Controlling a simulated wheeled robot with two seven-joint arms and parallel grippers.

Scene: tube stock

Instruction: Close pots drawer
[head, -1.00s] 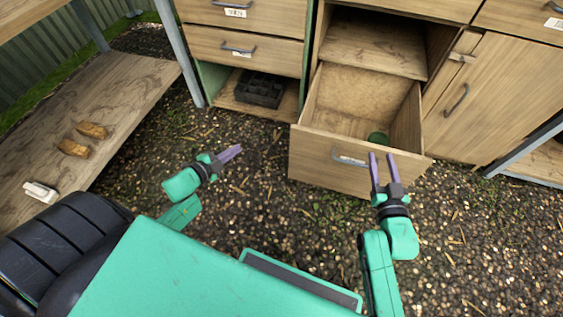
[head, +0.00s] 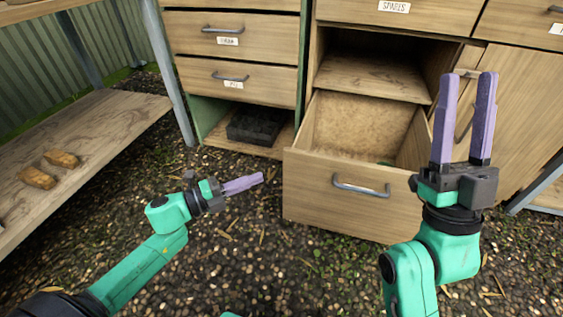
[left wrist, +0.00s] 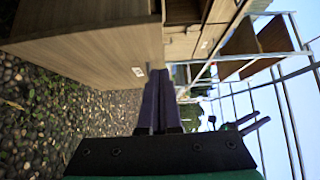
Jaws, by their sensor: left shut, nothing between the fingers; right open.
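The open wooden drawer (head: 336,200) is pulled far out low in the cabinet, with a metal bar handle (head: 361,190) on its front. A small part of a green thing shows inside it, mostly hidden. My right gripper (head: 466,118) is open and raised, with nothing between its fingers; it overlaps the drawer's right front corner in the head view, and I cannot tell whether it touches. My left gripper (head: 243,184) is shut and empty, left of the drawer front and apart from it. Its shut fingers also show in the left wrist view (left wrist: 158,100).
Shut drawers (head: 236,78) with labels stand at the left, above a black tray (head: 255,127) on a low shelf. A shut cupboard door (head: 520,115) is at the right. A wooden bench (head: 80,140) with two brown blocks is at far left. Gravel floor before the drawer is free.

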